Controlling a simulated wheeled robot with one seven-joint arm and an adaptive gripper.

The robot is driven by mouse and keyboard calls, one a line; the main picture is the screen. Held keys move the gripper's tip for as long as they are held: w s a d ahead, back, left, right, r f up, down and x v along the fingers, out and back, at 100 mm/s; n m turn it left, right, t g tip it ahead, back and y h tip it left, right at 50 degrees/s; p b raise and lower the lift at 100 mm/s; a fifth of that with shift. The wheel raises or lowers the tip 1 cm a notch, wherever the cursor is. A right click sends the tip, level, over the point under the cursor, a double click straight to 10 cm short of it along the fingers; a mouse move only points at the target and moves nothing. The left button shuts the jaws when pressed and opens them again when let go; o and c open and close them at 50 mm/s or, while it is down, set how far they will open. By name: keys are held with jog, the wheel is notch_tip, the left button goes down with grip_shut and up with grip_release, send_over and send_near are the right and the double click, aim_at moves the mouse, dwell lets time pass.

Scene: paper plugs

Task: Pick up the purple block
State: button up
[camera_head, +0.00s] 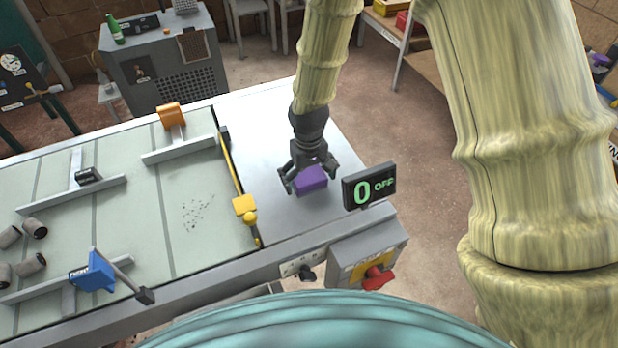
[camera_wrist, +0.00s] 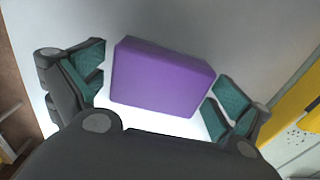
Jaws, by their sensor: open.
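The purple block (camera_head: 311,180) lies on the bare grey end plate (camera_head: 270,123) of the conveyor table. My gripper (camera_head: 307,184) is above it, pointing down, with a finger on either side of the block. In the wrist view the purple block (camera_wrist: 160,78) lies between the two teal-padded fingers of my gripper (camera_wrist: 158,88). There are gaps between the pads and the block, and the block sits slightly tilted in that picture. My gripper is open and holds nothing. Part of the block is hidden by the gripper in the head view.
A yellow-black bar (camera_head: 238,190) with a yellow knob stands left of the block. A display reading 0 OFF (camera_head: 369,186) stands close on the right. A red switch (camera_head: 375,277) is at the front. Several dark cylinders (camera_head: 30,265) lie far left on the belt.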

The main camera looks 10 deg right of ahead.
aim_at(309, 175)
jog(key=c, duration=1)
jog(key=shift+r, duration=0.1)
jog(key=shift+r+b, duration=1.55)
jog(key=shift+r, duration=3.4)
